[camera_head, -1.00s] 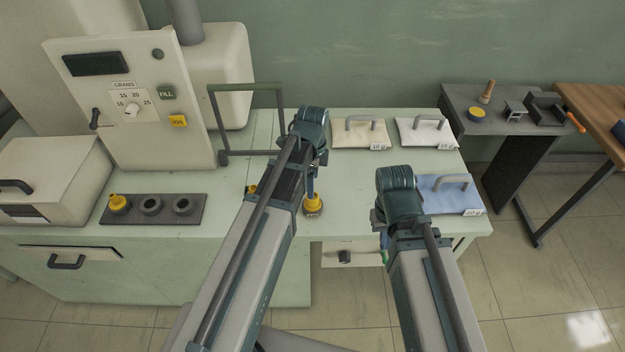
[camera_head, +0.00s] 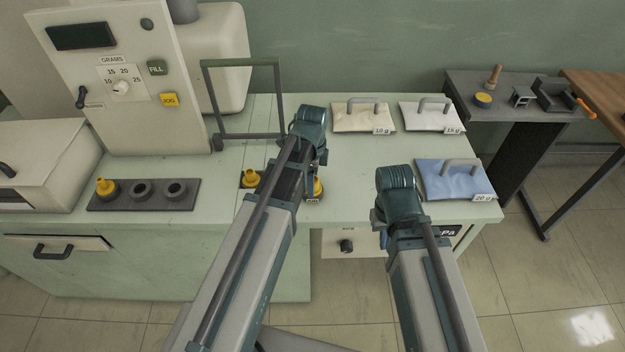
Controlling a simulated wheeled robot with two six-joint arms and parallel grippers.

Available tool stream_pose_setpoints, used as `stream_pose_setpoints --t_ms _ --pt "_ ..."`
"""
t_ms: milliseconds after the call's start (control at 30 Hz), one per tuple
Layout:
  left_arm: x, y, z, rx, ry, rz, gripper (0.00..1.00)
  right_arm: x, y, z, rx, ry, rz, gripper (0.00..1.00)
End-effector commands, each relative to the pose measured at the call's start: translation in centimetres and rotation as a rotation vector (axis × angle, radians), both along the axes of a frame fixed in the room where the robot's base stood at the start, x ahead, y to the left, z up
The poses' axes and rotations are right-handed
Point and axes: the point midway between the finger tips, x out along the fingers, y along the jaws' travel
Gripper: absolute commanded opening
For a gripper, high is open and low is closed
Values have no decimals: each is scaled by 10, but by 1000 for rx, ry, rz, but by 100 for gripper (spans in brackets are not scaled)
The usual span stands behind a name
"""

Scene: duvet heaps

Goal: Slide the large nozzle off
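A yellow nozzle (camera_head: 107,188) stands in the left hole of the dark rack (camera_head: 150,204) on the bench. A second yellow nozzle (camera_head: 250,179) stands on a dark base left of my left forearm. A third yellow piece (camera_head: 318,187) shows just right of that forearm, partly hidden by it. I cannot tell which nozzle is the large one. My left gripper (camera_head: 322,160) is mostly hidden behind its wrist, near the third yellow piece. My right gripper (camera_head: 383,240) is almost wholly hidden behind its arm, at the bench's front edge. Neither gripper's fingers show clearly.
A dispensing machine (camera_head: 120,95) stands at the back left, with a grey upright frame (camera_head: 242,63) beside it. Handled bags, cream (camera_head: 362,120), white (camera_head: 430,119) and blue (camera_head: 455,183), lie on the bench's right. A dark side table (camera_head: 500,120) stands beyond a floor gap.

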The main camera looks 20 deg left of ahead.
Motion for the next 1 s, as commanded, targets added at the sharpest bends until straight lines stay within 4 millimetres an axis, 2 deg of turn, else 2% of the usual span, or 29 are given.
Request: stream_pose_setpoints --t_ms 33,300,367,400,633,1000 --pt "0 0 0 0 0 0 62 0 0 0 0 0 0 0" --pt "0 0 0 0 0 0 13 0 0 0 0 0 0 0" --pt "0 0 0 0 0 0 2 0 0 0 0 0 0 0" --pt "0 0 0 0 0 0 0 0 0 0 0 0 0 0" --pt "0 0 3 0 0 0 0 0 0 4 0 0 0 0" --pt "0 0 25 0 0 0 0 0 0 25 0 0 0 0"
